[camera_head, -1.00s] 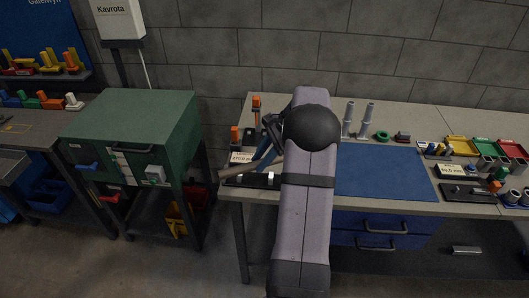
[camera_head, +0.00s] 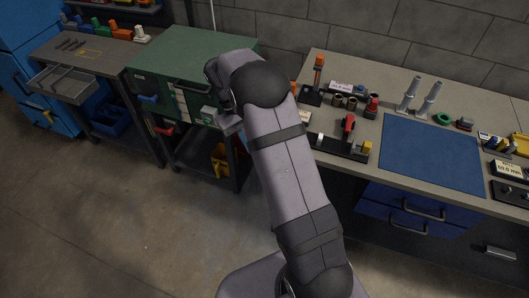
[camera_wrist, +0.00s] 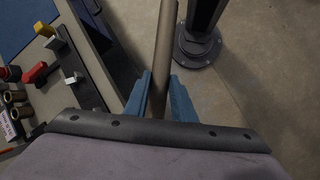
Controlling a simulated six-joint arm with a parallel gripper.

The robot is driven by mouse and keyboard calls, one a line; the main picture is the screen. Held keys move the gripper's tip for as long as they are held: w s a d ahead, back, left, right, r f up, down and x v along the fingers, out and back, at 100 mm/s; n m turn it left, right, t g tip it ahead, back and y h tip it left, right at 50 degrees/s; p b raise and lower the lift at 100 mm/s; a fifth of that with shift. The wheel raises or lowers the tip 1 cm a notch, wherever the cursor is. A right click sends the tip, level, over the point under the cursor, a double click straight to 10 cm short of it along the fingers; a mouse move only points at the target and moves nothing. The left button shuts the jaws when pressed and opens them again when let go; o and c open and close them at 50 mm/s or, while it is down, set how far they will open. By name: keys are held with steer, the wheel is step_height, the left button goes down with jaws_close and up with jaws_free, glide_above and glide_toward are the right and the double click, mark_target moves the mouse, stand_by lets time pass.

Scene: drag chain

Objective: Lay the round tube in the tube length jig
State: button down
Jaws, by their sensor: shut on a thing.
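The round tube (camera_wrist: 165,45) is a long brownish-grey rod in the wrist view. My gripper (camera_wrist: 162,98) is shut on it, with a blue finger on each side. The tube runs up to the top of that view, over the floor and apart from the bench. The tube length jig (camera_head: 340,148) is a long dark base with a red lever and a yellow block at the bench's front left edge. It also shows at the left of the wrist view (camera_wrist: 82,75). No tube lies in it. In the head view my arm hides the fingers and tube.
A blue mat (camera_head: 430,153) lies right of the jig, with grey upright posts (camera_head: 420,97) behind it. The green cabinet (camera_head: 185,60) stands left of the bench, with a floor gap between. A drawer handle (camera_head: 408,212) sticks out below the bench top.

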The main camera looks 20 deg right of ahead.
steer(key=w+d+f+n+t+h+b, duration=0.25)
steer(key=w+d+n+b, duration=0.2)
steer(key=d+b, duration=0.75)
steer(key=w+d+r+n+t+h+b, duration=0.1)
steer(key=d+r+n+t+h+b, duration=0.1)
steer(key=d+b, duration=0.7)
steer(key=r+b, duration=0.1)
steer(key=b, duration=0.3)
steer(key=shift+d, duration=0.35)
steer(key=shift+w+r+n, duration=0.1)
steer(key=shift+r+n, duration=0.1)
steer(key=shift+n, duration=0.05)
steer(key=shift+f+b, duration=1.45)
steer(key=shift+f, duration=1.2)
steer(key=shift+p, duration=0.7)
steer(key=shift+a+f+b, duration=0.1)
steer(key=shift+f+b, duration=0.5)
steer(key=shift+f, duration=1.1)
